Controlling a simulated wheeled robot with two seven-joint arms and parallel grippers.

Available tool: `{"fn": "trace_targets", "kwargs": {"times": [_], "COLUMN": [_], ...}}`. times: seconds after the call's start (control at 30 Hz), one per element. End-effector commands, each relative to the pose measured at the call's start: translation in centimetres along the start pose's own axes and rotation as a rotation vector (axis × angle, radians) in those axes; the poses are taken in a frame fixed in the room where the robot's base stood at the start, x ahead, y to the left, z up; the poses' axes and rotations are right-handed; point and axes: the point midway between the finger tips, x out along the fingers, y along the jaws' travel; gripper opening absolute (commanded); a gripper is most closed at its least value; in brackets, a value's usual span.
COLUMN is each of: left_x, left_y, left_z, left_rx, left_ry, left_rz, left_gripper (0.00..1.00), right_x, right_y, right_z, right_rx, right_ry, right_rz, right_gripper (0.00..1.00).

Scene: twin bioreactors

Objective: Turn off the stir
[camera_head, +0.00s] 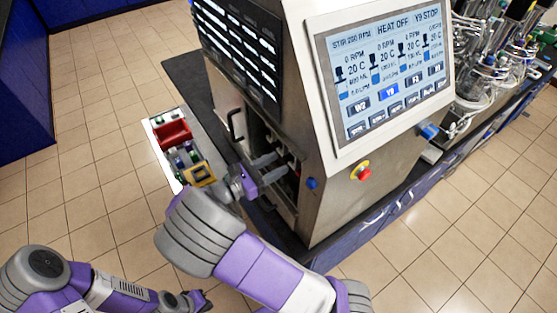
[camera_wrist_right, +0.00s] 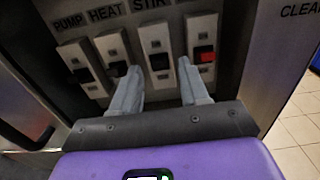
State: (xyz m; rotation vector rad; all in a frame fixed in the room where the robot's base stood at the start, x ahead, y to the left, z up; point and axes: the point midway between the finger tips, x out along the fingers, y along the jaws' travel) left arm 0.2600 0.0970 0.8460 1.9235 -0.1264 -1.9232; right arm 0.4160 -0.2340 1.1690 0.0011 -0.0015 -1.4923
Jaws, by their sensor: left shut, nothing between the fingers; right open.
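The STIR switch (camera_wrist_right: 157,50) is a dark rocker on a light plate, in a row under the labels PUMP, HEAT and STIR in the right wrist view. My right gripper (camera_wrist_right: 160,68) is open, with one fingertip on each side of the lower part of that switch. I cannot tell whether it touches the panel. In the head view the right gripper (camera_head: 268,168) reaches into the recess in the side of the bioreactor cabinet (camera_head: 322,195). My left gripper (camera_head: 203,301) is shut and empty, low in the head view, away from the cabinet.
The PUMP switch (camera_wrist_right: 82,68) and HEAT switch (camera_wrist_right: 114,62) are left of STIR; a switch with a red rocker (camera_wrist_right: 205,55) is right. The touchscreen (camera_head: 388,68) reads "STIR 200 RPM". A tray (camera_head: 157,122) with a red box is beside the cabinet. A red stop button (camera_head: 364,173) sticks out.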

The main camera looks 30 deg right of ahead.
Motion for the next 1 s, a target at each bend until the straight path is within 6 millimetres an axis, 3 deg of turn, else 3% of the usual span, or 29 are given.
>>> {"fn": "trace_targets", "kwargs": {"times": [0.2,0.47,0.77,1.0], "left_x": [-0.1,-0.1,-0.1,-0.1], "left_y": [0.0,0.0,0.0,0.0], "left_z": [0.0,0.0,0.0,0.0], "left_rx": [0.000,0.000,0.000,0.000], "left_ry": [0.001,0.001,0.001,0.001], "left_rz": [0.000,0.000,0.000,0.000], "left_gripper": [0.00,0.00,0.00,0.00], "right_x": [1.8,2.0,1.9,1.9], "right_y": [0.0,0.0,0.0,0.0], "right_z": [0.0,-0.1,-0.1,-0.1], "right_rx": [0.000,0.000,0.000,-0.001], "right_ry": [0.000,0.001,0.001,-0.008], "right_rz": [0.000,0.000,0.000,0.000], "right_gripper": [0.45,0.45,0.00,0.00]}}
